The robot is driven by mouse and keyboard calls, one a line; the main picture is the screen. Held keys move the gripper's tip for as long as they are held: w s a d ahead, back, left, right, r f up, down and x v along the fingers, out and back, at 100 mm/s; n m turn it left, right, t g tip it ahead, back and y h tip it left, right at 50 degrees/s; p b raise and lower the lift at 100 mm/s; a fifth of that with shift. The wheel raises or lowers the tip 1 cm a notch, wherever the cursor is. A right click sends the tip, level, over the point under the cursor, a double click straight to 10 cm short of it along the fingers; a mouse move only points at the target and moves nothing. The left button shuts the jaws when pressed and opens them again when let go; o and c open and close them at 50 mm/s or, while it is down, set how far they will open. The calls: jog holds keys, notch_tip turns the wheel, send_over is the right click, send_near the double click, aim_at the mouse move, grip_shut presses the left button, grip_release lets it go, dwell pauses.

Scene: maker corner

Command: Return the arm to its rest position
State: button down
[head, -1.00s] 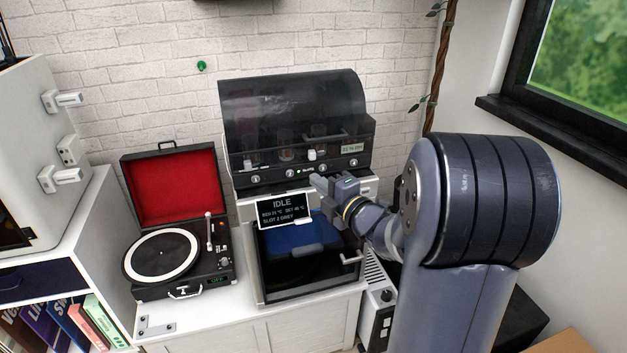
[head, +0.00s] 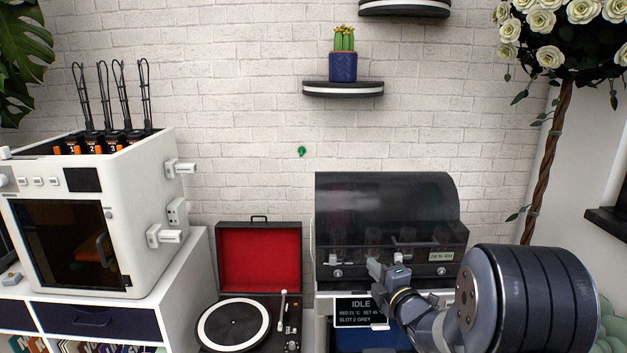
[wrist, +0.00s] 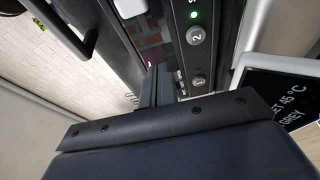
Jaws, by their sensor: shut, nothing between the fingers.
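My gripper (head: 379,273) is at the right of centre in the head view, in front of the dark machine with a curved smoked lid (head: 385,205). Its fingers are shut with nothing held. My dark blue arm comes in from the lower right. In the wrist view the fingers (wrist: 157,88) point at the machine's front panel, where numbered buttons (wrist: 198,38) and a green light show. I cannot tell whether the fingers touch the panel. A display (head: 360,311) reading IDLE and SLOT 2 GREY sits just below the gripper and shows partly in the wrist view (wrist: 280,95).
A white printer (head: 150,215) with a dark door stands on the left cabinet. An open turntable with a red-lined lid (head: 258,257) sits between. A shelf (head: 343,89) with a potted cactus (head: 343,66) is above. A rose tree trunk (head: 548,165) stands at the right.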

jog(key=shift+w+a+r+p, duration=0.2)
jog(key=shift+w+a+p, duration=0.2)
jog(key=shift+a, duration=0.35)
jog(key=shift+f, duration=0.3)
jog(key=b+v, duration=0.2)
jog(key=v, duration=0.5)
jog(key=shift+s, duration=0.15)
jog(key=shift+r, duration=0.1)
